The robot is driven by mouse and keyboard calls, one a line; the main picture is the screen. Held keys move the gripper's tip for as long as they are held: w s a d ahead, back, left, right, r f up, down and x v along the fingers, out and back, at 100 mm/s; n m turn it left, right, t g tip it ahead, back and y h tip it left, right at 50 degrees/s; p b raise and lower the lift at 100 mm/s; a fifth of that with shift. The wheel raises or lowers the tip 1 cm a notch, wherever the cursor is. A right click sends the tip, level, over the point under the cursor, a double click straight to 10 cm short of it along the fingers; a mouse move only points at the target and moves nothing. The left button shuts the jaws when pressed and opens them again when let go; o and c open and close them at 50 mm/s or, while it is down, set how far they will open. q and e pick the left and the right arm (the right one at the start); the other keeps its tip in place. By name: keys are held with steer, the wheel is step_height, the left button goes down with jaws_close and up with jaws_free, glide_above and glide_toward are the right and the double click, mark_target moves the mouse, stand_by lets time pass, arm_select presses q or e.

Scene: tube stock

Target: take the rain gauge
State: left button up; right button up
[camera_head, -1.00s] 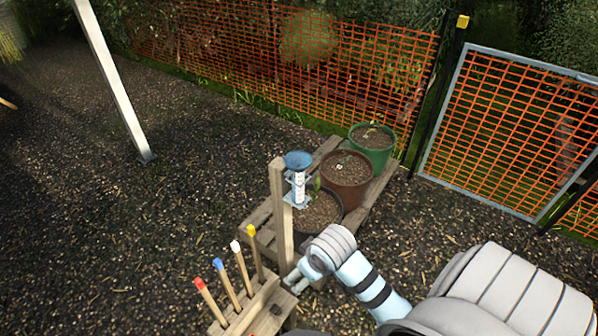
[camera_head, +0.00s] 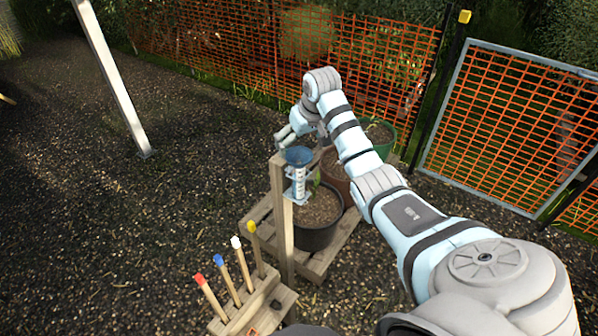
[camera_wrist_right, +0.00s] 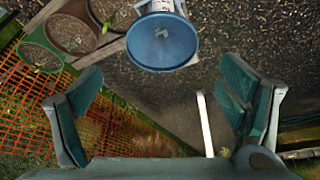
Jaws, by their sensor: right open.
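The rain gauge (camera_head: 298,178) has a blue funnel top and a pale marked tube. It stands upright in a bracket on the side of a wooden post (camera_head: 282,225). In the right wrist view its round blue funnel (camera_wrist_right: 162,42) shows from above, at the top middle. My right gripper (camera_head: 300,136) is just above and behind the funnel in the head view. In the right wrist view the same gripper (camera_wrist_right: 162,90) is open, with its fingers wide apart and nothing between them. The funnel lies beyond the fingertips. My left gripper is not in view.
Potted plants, including a black pot (camera_head: 317,238) and a green pot (camera_head: 380,135), stand on a wooden pallet behind the post. Several colour-tipped stakes (camera_head: 243,265) rise from a wooden holder at the front. An orange mesh fence (camera_head: 215,55) runs behind. Open gravel lies left.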

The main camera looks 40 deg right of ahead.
mark_target(298, 154)
steer(key=x, duration=0.5)
steer(key=shift+s+a+f+p, duration=0.1)
steer(key=shift+s+f+p, duration=0.05)
steer(key=shift+f+p, duration=0.3)
steer(key=c, duration=1.8)
